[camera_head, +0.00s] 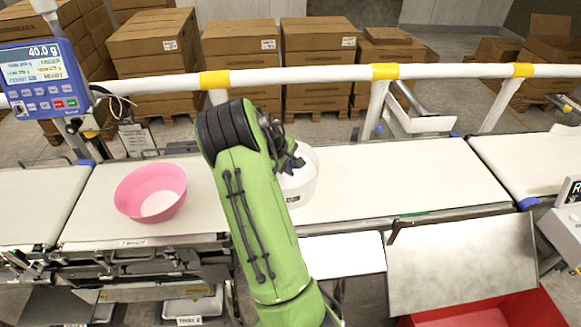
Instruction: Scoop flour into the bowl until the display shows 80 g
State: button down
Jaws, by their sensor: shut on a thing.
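The pink bowl (135,196) stands upright on the weighing belt at left, with white flour (159,203) in its bottom. The blue display (43,75) at upper left reads 40.0 g. A round white tub (303,188) stands on the belt right of the bowl, partly hidden by my green arm. My gripper (289,163) is at the tub's left side, over or in its mouth, and is shut on the scoop. The scoop itself is hidden by the arm and tub, so whether it carries flour cannot be seen.
A white guard rail (320,74) with yellow joints runs behind the belts. The belt (420,175) right of the tub is clear. A red bin (490,312) is at lower right. Stacked cartons (240,45) stand behind the rail.

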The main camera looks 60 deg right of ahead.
jog(key=shift+r+p, duration=2.8)
jog(key=shift+r, duration=1.2)
jog(key=shift+f, duration=0.1)
